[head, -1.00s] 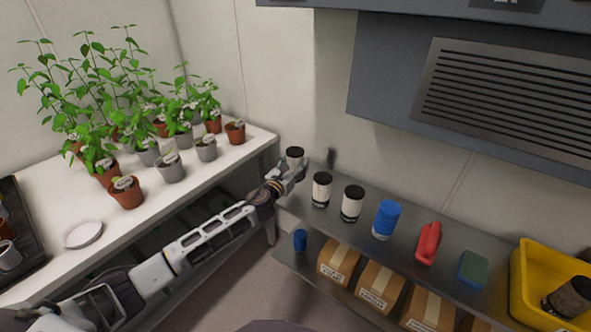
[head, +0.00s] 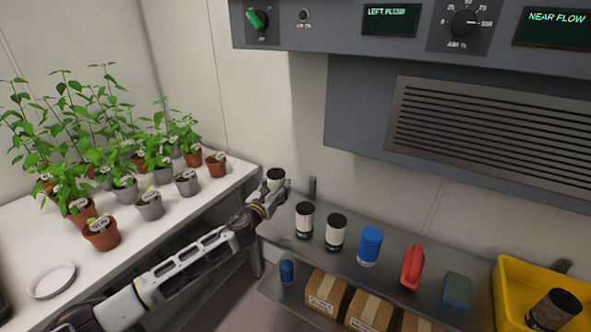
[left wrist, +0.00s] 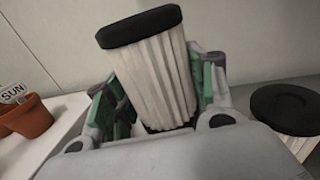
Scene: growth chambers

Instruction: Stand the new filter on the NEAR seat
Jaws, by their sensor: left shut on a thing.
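A clean white pleated filter with a black cap (head: 275,175) is in my left gripper (head: 276,190), at the left end of the metal shelf. In the left wrist view the filter (left wrist: 157,75) stands between the green-padded fingers (left wrist: 160,100), tilted slightly in that picture. Its lower end is hidden by the gripper. Two similar white filters with black caps, one (head: 304,220) and another (head: 335,232), stand on the shelf to the right. I cannot make out the near seat; a display reading NEAR FLOW (head: 556,20) is at upper right. My right gripper is not in view.
The metal shelf (head: 390,268) also holds a blue-capped container (head: 370,245), a red object (head: 412,266), a green-blue block (head: 457,290) and a yellow bin (head: 510,275) with a brownish filter (head: 553,311). Potted plants crowd the white bench (head: 190,215). A vented grey housing (head: 360,120) overhangs the shelf.

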